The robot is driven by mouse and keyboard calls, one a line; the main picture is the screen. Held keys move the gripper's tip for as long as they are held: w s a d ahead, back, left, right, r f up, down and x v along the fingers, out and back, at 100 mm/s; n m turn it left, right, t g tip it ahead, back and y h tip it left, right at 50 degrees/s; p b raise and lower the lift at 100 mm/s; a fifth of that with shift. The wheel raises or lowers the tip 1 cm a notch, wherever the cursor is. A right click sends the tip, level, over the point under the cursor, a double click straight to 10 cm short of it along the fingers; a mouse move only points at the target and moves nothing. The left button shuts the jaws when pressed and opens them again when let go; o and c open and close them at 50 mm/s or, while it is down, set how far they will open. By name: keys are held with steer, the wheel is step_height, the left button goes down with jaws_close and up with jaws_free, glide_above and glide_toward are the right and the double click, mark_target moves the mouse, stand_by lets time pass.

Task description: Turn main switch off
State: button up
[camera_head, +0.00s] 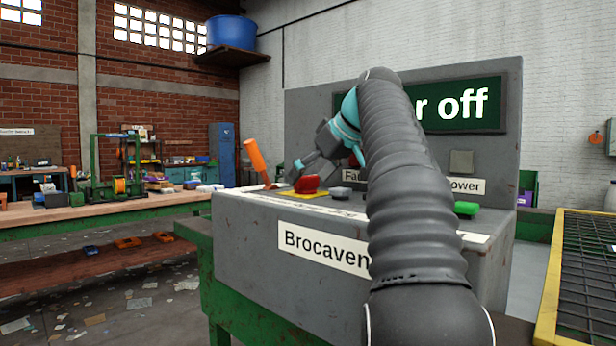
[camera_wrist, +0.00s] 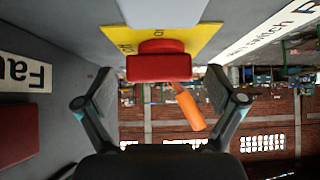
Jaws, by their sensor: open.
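A red switch knob (camera_head: 307,185) sits on a yellow plate (camera_head: 299,195) on top of the grey console (camera_head: 245,225). In the wrist view the red knob (camera_wrist: 157,67) and yellow plate (camera_wrist: 190,38) appear upside down, straight ahead. My gripper (camera_head: 305,168) is just above and beside the knob in the head view. In the wrist view my gripper (camera_wrist: 160,85) is open, one finger on either side of the knob, with gaps on both sides. Whether the fingers reach down around the knob is unclear. A sign (camera_head: 470,104) reads "...r off", its start hidden by my arm.
An orange handle (camera_head: 256,160) stands tilted left of the knob and shows behind it in the wrist view (camera_wrist: 188,106). A green button (camera_head: 466,209) is on the console's right. A yellow-edged grating (camera_head: 550,290) stands at the right. Open floor lies left.

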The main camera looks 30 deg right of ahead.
mark_target(310, 178)
steer(key=shift+v, duration=2.4)
steer(key=shift+s+d+r, duration=0.1)
steer(key=shift+s, duration=0.2)
steer(key=s+d, duration=0.1)
steer(key=s, duration=0.2)
steer(key=s+d, duration=0.1)
steer(key=s, duration=0.3)
steer(key=s+d, duration=0.2)
steer(key=s, duration=0.1)
steer(key=shift+s, duration=0.4)
